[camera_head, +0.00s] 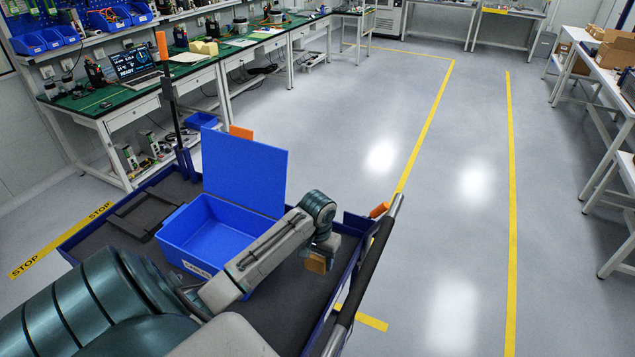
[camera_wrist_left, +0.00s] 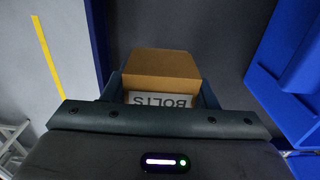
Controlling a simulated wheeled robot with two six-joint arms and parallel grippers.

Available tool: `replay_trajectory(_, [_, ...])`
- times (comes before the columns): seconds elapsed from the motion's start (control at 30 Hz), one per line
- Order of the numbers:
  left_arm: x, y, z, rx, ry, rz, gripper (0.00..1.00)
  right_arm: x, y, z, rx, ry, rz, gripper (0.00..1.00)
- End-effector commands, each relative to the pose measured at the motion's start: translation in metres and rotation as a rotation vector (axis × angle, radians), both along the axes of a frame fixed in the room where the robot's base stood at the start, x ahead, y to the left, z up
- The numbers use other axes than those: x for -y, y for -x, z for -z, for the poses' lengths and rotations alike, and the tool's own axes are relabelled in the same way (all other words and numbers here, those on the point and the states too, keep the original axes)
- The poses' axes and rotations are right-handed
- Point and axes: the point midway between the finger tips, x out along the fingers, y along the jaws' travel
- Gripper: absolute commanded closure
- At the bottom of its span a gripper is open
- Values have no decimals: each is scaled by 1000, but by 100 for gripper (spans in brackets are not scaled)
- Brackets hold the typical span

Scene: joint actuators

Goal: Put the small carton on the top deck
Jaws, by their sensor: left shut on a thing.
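The small carton (camera_head: 316,263) is brown cardboard and shows only in part below my left gripper (camera_head: 323,252) in the head view. In the left wrist view the carton (camera_wrist_left: 161,66) sits between the two fingers, with a white label reading BOLTS upside down. My left gripper is shut on it. The top deck (camera_head: 283,312) is the dark grey surface of a blue-edged cart. The carton is over the deck's right part, near the right edge; whether it touches the deck I cannot tell. My right gripper is not in view.
An open blue box (camera_head: 205,237) with a raised lid (camera_head: 243,172) stands on the deck, left of the carton. A black handle (camera_head: 361,268) runs along the cart's right side. The deck near the carton looks bare. Green-topped workbenches (camera_head: 110,100) stand behind.

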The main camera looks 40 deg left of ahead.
Motion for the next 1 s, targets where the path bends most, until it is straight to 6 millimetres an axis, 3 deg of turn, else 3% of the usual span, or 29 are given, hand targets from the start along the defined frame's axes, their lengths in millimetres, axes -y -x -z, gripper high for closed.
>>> replay_trajectory(0.27, [1, 1, 32, -3, 2, -1, 76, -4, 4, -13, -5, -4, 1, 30])
replay_trajectory(0.63, [0, 1, 37, -2, 1, 0, 76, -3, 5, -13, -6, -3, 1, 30])
replay_trajectory(0.67, [0, 1, 37, -2, 1, 0, 42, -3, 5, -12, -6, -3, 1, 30])
replay_trajectory(0.73, [0, 1, 37, -2, 1, 0, 28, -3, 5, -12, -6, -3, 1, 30])
replay_trajectory(1.0, [0, 1, 36, -1, 0, 0, 26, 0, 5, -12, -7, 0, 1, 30])
